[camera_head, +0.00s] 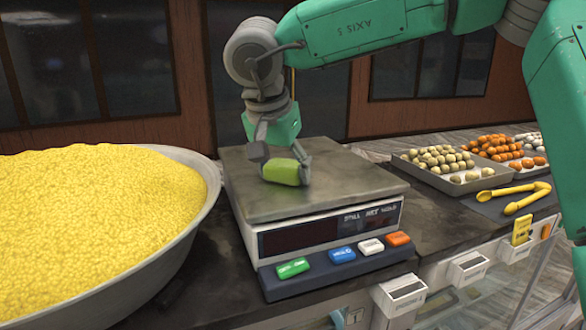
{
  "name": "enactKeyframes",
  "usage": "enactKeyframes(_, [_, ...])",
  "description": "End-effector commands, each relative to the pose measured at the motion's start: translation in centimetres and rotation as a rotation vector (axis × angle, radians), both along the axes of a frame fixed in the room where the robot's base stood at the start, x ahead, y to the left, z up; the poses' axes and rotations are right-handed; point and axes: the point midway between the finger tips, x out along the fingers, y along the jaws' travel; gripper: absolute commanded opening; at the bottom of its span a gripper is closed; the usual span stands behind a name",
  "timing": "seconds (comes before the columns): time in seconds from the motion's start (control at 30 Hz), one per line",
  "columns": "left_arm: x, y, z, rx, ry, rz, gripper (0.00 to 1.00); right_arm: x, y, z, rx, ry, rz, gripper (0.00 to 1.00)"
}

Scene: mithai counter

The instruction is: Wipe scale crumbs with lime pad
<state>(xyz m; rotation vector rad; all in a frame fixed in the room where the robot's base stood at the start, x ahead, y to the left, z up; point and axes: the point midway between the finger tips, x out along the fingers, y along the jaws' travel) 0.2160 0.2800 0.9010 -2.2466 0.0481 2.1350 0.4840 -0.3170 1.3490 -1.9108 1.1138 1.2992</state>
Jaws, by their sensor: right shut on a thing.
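The scale (345,190) stands in the middle of the counter, with a flat grey metal top and a dark display. A lime pad (282,172) is on the scale's top, towards its back left. My right gripper (283,165) comes down from above, its arm reaching in from the right, and is shut on the lime pad. The pad looks to be touching the plate. I cannot make out separate crumbs on the plate; its surface looks smudged. My left gripper is not in view.
A wide metal bowl heaped with yellow grains (85,225) stands close on the scale's left. Trays of sweets (438,182) and yellow tongs (513,196) on a dark mat are to the right. Coloured buttons (342,255) line the scale's front. The counter's front edge is near.

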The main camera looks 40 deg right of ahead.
Motion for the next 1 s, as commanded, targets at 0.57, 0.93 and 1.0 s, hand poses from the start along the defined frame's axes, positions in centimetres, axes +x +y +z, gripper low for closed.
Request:
enactKeyframes(0.57, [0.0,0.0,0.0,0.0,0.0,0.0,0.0,0.4,1.7,0.4,0.004,0.005,0.0,0.36])
enactKeyframes(0.93, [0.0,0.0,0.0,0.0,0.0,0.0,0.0,0.3,1.2,4.4,0.004,-0.001,0.0,0.36])
enactKeyframes(1.0, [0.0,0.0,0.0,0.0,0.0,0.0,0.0,0.3,1.2,5.0,0.004,-0.002,-0.001,0.36])
